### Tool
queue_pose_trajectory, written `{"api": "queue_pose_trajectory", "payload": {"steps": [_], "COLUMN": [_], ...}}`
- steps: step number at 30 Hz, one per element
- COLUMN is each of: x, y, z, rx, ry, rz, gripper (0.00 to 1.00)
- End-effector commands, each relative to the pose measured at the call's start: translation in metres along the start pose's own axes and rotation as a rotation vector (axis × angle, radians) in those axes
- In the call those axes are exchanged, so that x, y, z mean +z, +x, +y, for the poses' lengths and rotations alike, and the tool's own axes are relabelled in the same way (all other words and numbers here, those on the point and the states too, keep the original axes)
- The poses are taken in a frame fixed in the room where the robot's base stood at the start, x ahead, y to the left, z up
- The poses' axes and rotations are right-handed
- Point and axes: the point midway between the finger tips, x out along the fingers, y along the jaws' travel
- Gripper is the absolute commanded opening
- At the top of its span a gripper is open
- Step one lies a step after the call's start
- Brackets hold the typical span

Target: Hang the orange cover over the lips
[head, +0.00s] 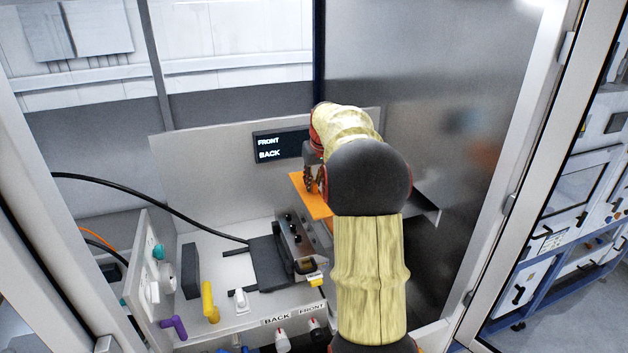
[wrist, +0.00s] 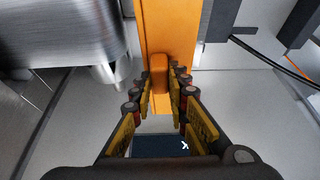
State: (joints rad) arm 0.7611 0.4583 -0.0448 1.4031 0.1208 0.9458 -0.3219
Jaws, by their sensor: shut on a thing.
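The orange cover (head: 311,196) is a flat plate with a raised grip, held in the air in front of the back panel. In the wrist view the cover (wrist: 165,25) runs up and away from my fingers. My gripper (wrist: 160,82) is shut on the cover's orange grip (wrist: 159,72), with a finger on each side. In the head view my gripper (head: 313,180) is partly hidden behind my arm. A metal block with black knobs (head: 293,238) stands just below and left of the cover. I cannot make out the lips clearly.
A display reading FRONT and BACK (head: 281,146) is on the back panel. A large metal cylinder (wrist: 75,40) is close left in the wrist view. Yellow (head: 209,301) and purple (head: 174,327) handles and a black cable (head: 150,203) lie left. Enclosure frames stand on both sides.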

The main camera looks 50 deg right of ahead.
Motion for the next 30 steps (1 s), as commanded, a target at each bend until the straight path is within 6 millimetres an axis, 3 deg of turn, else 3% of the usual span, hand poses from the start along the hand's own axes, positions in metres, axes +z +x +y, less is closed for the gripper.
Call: {"api": "queue_pose_trajectory", "payload": {"steps": [15,30], "x": [0.000,0.015], "y": [0.000,0.036], "z": [0.001,0.000], "rx": [0.000,0.000], "ry": [0.013,0.013], "rz": [0.000,-0.002], "gripper": [0.00,0.00]}}
